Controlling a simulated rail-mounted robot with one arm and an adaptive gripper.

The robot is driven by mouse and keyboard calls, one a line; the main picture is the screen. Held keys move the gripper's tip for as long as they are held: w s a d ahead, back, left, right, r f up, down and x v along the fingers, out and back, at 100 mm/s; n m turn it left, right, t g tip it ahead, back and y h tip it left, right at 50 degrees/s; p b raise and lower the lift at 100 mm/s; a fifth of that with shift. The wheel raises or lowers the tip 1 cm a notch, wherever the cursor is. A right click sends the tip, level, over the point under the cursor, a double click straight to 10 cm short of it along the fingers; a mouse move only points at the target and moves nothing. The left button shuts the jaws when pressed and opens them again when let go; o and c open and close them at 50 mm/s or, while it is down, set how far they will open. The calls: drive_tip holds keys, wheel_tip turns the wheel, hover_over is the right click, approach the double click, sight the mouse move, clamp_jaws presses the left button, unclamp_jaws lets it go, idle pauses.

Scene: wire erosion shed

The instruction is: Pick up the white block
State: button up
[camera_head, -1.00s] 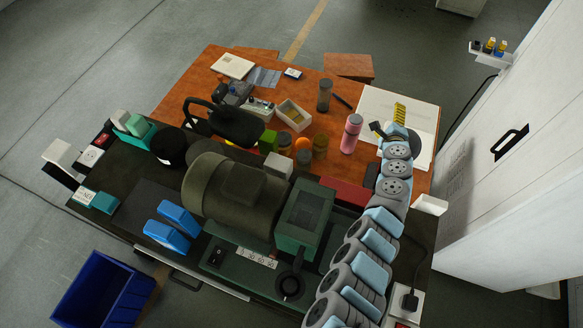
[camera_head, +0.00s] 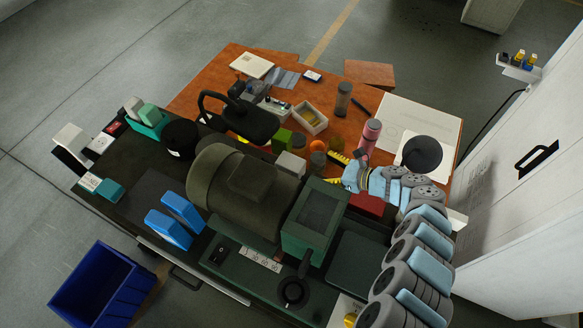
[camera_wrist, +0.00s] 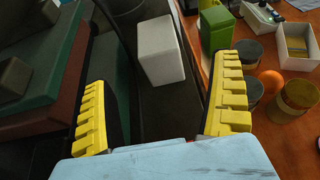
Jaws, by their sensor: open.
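The white block (camera_head: 291,163) stands at the edge of the dark machine bench, beside the big dark machine drum in the head view. In the wrist view the white block (camera_wrist: 160,50) lies ahead, between the lines of my two yellow fingers. My gripper (camera_head: 334,170) is to the right of the block in the head view, its fingers pointing left towards it. In the wrist view my gripper (camera_wrist: 163,70) is open with nothing held. The fingers look apart from the block; the exact distance is unclear.
A green box (camera_wrist: 216,28), an orange ball (camera_wrist: 270,84) and several jars stand close to the right finger. A green machine housing (camera_head: 313,222) is close on the other side. A pink bottle (camera_head: 370,137) stands near my wrist. An open white box (camera_head: 309,118) sits farther back.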

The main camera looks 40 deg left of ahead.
sight(294, 166)
drive_tip(key=x, duration=0.4)
drive_tip(key=shift+a+f, duration=0.15)
drive_tip(key=shift+a, duration=0.2)
drive_tip(key=shift+x, duration=2.85)
drive_tip(key=shift+s+d+f, duration=0.1)
drive_tip(key=shift+s+f, duration=0.05)
drive_tip(key=shift+s, duration=0.05)
drive_tip(key=c, duration=1.4)
